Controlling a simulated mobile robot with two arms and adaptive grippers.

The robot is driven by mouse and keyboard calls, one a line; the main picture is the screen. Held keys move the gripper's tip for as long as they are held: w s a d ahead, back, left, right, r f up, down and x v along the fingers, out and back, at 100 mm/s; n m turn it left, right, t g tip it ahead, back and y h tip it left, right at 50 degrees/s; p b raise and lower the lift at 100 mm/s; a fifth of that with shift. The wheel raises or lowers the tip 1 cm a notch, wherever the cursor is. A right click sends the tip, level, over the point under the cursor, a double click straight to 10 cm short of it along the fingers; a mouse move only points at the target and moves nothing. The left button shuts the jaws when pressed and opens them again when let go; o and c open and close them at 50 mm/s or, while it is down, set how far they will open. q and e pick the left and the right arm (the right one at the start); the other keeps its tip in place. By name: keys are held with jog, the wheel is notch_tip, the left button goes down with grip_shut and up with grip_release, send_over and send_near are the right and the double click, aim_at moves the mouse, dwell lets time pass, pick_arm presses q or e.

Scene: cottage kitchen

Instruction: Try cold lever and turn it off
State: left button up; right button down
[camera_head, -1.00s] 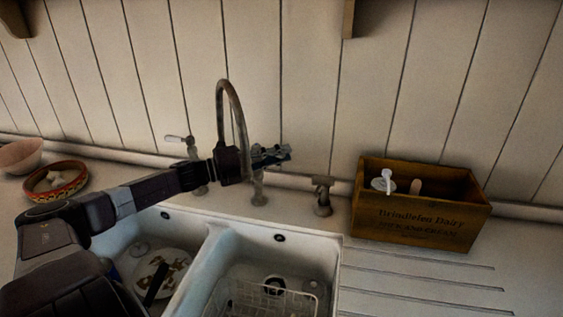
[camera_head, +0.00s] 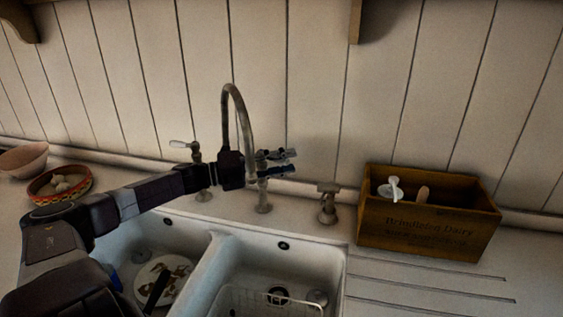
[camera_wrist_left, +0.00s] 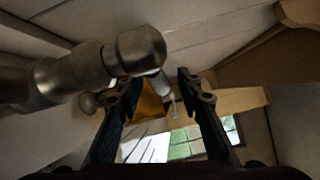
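A tall metal gooseneck tap (camera_head: 240,105) stands behind the double sink. Its left lever (camera_head: 182,144), with a pale handle, sticks out to the left. The right post (camera_head: 263,196) rises beneath my left gripper (camera_head: 278,162), which hides its top and any right lever in the head view. In the left wrist view, my left gripper (camera_wrist_left: 158,86) is open, with its fingers apart. A thick metal tap part (camera_wrist_left: 140,50) lies by the left finger, and a pale cylindrical end (camera_wrist_left: 160,84) shows between the fingers; I cannot tell whether either finger touches it. My right gripper is not in view.
A short metal fitting (camera_head: 327,205) stands right of the tap. A wooden crate (camera_head: 425,232) with utensils sits farther right. The left basin holds a patterned plate (camera_head: 165,275), the right a wire rack (camera_head: 262,302). A patterned bowl (camera_head: 60,196) stands at the left.

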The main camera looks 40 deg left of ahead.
pick_arm(q)
jog(key=v, duration=1.2)
dwell(0.4)
jog(key=shift+f, duration=0.15)
